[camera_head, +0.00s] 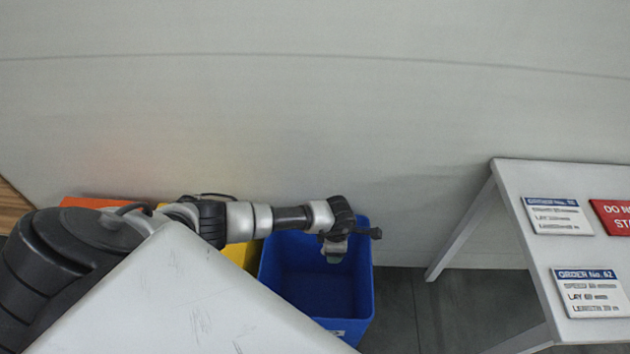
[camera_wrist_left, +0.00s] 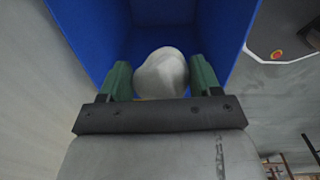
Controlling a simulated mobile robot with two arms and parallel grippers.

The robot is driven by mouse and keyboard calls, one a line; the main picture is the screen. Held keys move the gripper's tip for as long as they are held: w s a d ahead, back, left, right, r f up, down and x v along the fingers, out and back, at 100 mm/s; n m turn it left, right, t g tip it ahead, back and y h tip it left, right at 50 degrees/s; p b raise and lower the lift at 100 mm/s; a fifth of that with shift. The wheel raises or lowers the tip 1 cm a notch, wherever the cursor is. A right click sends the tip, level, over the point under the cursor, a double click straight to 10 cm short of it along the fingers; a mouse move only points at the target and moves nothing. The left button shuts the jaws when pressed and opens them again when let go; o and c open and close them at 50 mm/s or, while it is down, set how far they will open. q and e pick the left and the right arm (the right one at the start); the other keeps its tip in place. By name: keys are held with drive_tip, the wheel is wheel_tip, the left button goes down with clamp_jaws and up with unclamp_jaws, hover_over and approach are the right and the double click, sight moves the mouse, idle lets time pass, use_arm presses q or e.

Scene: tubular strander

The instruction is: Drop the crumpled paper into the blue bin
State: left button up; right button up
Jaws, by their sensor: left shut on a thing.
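The blue bin (camera_head: 318,290) stands on the floor against the wall in the head view. My left gripper (camera_head: 335,258) points down over the bin's back right part. In the left wrist view my left gripper (camera_wrist_left: 162,82) is shut on the crumpled paper (camera_wrist_left: 161,73), a whitish lump held between two green fingers. The blue bin (camera_wrist_left: 90,35) lies beyond the fingers in that view, and its inside looks empty where I see it. The paper is mostly hidden by the gripper in the head view. My right gripper is in neither view.
An orange bin (camera_head: 88,203) and a yellow bin (camera_head: 244,255) stand left of the blue bin, partly hidden by my arm. A white table (camera_head: 515,180) with order signs (camera_head: 558,215) and a red sign (camera_head: 614,217) stands at the right. Dark floor (camera_head: 395,300) lies between.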

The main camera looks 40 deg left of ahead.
use_arm(q)
drive_tip(key=a+f+n+g+p, duration=0.1)
drive_tip(key=a+f+n+p, duration=0.4)
drive_tip(key=n, duration=1.9)
use_arm(e)
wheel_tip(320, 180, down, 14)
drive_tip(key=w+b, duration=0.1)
drive_tip(key=b, duration=1.9)
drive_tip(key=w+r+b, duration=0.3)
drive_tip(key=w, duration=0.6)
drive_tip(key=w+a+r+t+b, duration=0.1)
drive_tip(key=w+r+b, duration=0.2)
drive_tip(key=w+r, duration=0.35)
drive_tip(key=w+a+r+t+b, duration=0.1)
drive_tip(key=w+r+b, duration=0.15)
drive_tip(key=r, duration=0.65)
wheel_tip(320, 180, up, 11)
drive_tip(key=b, duration=0.3)
use_arm(q)
wheel_tip(320, 180, down, 37)
drive_tip(key=a+b, duration=0.1)
drive_tip(key=b, duration=0.4)
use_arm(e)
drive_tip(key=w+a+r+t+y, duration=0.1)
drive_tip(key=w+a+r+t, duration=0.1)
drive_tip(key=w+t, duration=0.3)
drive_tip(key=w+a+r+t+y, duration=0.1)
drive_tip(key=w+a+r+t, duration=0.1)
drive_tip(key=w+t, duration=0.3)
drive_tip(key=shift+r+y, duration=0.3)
